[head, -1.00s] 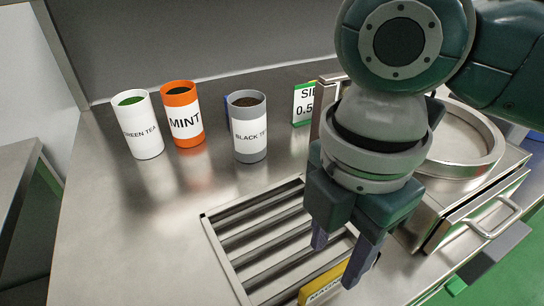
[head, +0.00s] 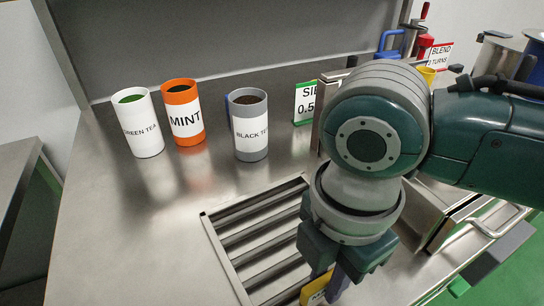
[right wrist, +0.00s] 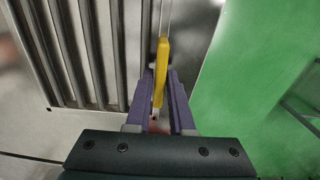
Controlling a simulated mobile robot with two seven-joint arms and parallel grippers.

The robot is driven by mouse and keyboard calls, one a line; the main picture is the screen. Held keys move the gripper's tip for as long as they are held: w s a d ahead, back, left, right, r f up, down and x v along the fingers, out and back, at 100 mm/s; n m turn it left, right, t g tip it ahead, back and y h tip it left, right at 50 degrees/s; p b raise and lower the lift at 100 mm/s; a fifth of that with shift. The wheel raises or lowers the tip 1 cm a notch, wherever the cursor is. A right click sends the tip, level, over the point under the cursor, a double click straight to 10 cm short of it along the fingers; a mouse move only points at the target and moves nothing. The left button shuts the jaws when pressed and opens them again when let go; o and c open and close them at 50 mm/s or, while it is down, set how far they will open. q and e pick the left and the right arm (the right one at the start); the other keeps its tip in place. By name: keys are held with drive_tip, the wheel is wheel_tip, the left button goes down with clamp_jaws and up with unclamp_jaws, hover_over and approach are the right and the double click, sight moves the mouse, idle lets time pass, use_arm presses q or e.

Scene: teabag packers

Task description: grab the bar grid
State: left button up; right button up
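The bar grid (head: 256,236) is a metal frame with several parallel bars, lying in the steel counter at the lower middle of the head view. Its bars also show in the right wrist view (right wrist: 85,45). In the head view the right wrist hides part of the grid. My left gripper is not in view.
White green tea (head: 140,128), orange mint (head: 185,118) and grey black tea (head: 250,133) canisters stand behind the grid. A green-edged sign (head: 305,103) stands right of them. A steel drawer unit with a handle (head: 497,222) is at the right. The left counter is clear.

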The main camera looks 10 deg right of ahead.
clamp_jaws()
idle(0.9)
